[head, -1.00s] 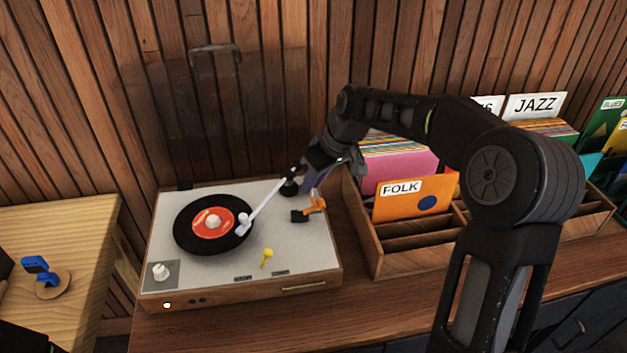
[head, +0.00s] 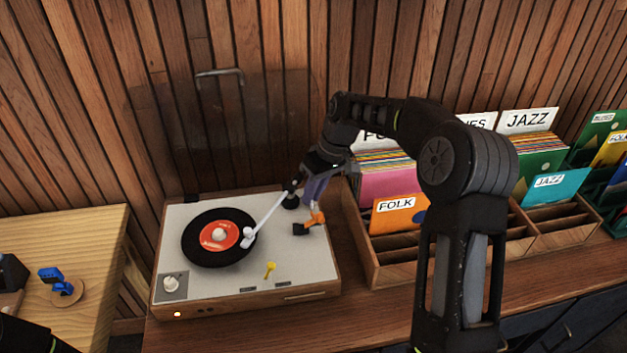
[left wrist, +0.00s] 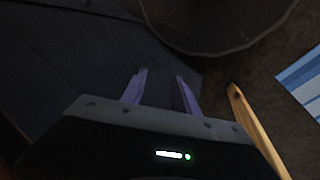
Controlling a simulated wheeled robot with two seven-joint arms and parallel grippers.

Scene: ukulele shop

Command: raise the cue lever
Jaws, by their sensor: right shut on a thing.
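The turntable (head: 310,262) has a black record (head: 199,247) on it. An orange lever (head: 316,218), apparently the cue lever, stands right of the tonearm beside a small black block (head: 300,229). My right gripper (head: 314,202) comes down from behind with purple fingers shut on the orange lever's upper end; the fingers partly hide it. My left gripper (left wrist: 161,76) is open and empty in the left wrist view.
A yellow lever (head: 270,269) and a white knob (head: 171,284) are on the turntable's front part. A wooden record crate (head: 376,271) stands close on the right. A clear raised lid (head: 220,130) is behind. A blue object (head: 51,274) stands on the left table.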

